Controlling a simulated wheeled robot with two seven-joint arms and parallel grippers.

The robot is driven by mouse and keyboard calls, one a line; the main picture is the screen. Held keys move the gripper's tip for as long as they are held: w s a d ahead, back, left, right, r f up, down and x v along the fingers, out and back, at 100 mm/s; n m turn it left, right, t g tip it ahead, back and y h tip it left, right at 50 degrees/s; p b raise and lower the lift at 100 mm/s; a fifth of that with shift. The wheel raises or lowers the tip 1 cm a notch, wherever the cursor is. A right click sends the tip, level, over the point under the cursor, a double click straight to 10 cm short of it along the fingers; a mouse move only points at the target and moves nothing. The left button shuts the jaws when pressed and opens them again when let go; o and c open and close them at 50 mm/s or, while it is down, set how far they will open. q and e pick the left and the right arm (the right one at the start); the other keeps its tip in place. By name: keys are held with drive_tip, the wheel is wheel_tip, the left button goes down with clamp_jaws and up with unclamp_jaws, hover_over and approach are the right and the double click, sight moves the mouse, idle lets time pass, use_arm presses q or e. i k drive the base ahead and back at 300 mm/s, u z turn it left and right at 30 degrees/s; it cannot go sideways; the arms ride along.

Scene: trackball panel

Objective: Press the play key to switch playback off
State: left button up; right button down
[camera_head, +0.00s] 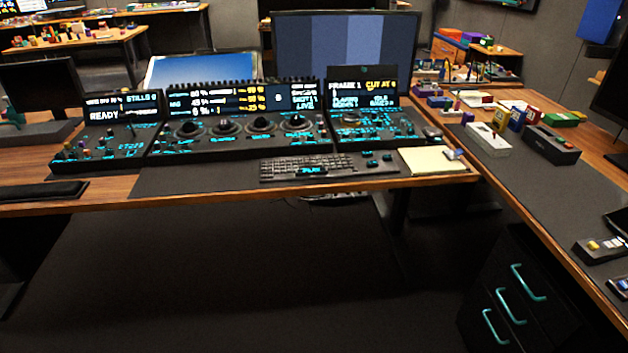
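A dark control panel (238,141) with glowing cyan legends stands on the desk. Its middle section carries several dark trackballs with rings. A dark keyboard (300,162) lies in front of it. A dark key with a glowing cyan label (311,170) sits at the keyboard's front edge; the label looks like PLAY but is too small to read surely. The right panel section's screen (361,94) reads "FRAME 1" in white and "CUT AT 8" in yellow, with small white lines below. I cannot tell the playback state from it. Neither of my grippers is in view.
The wooden desk edge (232,203) runs across the front, with open floor (220,280) before it. A pale notepad (433,161) lies right of the keyboard. A side desk (545,185) at right holds boxes and devices, above a drawer unit (515,295) with cyan handles.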

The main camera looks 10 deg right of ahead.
sight(314, 171)
drive_tip(key=u, duration=0.25)
drive_tip(key=i, duration=1.45)
drive_tip(key=z, duration=0.3)
